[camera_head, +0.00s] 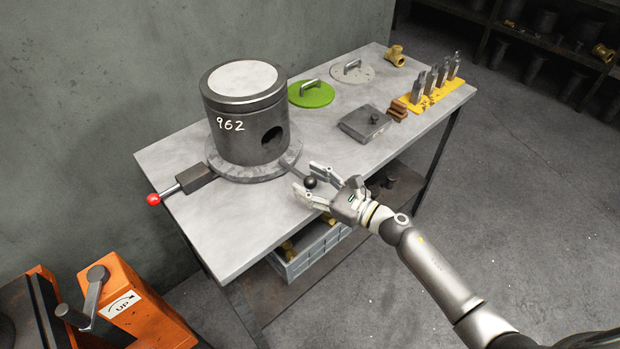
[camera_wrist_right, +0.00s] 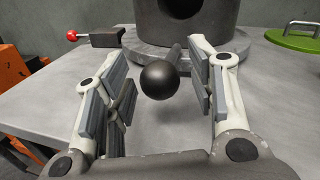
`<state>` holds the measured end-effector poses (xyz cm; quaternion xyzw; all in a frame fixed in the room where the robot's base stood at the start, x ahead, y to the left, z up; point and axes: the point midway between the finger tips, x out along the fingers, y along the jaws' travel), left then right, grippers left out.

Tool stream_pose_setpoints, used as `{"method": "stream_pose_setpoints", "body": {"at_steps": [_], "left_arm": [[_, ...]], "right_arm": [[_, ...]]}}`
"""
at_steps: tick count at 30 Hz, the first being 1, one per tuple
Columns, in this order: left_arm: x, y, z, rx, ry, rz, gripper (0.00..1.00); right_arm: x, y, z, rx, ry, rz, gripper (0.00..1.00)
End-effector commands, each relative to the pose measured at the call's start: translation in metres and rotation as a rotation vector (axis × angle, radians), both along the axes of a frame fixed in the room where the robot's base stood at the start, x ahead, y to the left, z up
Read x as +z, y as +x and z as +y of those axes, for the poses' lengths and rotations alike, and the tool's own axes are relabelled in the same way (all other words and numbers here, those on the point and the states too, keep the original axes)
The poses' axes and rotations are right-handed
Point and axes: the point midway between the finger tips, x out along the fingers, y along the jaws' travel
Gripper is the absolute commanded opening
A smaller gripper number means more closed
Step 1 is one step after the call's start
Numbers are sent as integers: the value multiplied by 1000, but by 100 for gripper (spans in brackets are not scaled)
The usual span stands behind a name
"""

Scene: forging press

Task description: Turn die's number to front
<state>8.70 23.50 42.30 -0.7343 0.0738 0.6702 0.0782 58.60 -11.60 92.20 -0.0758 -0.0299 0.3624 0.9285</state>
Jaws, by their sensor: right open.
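The die (camera_head: 246,136) is a dark grey cylinder with a pale top, a round side hole and the white number 962. It stands upright on a round turntable base (camera_head: 228,171) on the table. The number faces the front left in the head view. A handle with a black ball knob (camera_head: 310,182) sticks out from the base toward me. My right gripper (camera_head: 318,184) is open around the knob; in the right wrist view the black ball (camera_wrist_right: 167,80) sits between the fingers, with gaps on both sides. My left gripper is not in view.
A lever with a red knob (camera_head: 153,199) juts out at the base's left. A green lid (camera_head: 311,94), a grey lid (camera_head: 352,71), a square plate (camera_head: 364,124) and a yellow tool rack (camera_head: 430,98) lie farther right. An orange control box (camera_head: 134,306) stands lower left.

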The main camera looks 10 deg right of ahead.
Motion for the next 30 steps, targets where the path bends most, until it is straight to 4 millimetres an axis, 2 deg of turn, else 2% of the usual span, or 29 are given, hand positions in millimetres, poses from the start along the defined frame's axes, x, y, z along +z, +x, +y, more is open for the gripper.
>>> {"method": "stream_pose_setpoints", "body": {"at_steps": [10, 22, 30], "left_arm": [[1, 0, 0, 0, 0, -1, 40], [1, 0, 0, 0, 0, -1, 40], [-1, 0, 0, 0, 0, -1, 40]], "right_arm": [[0, 3, 3, 1, 0, 0, 51], [0, 3, 3, 1, 0, 0, 1], [-1, 3, 2, 4, -1, 0, 0]]}}
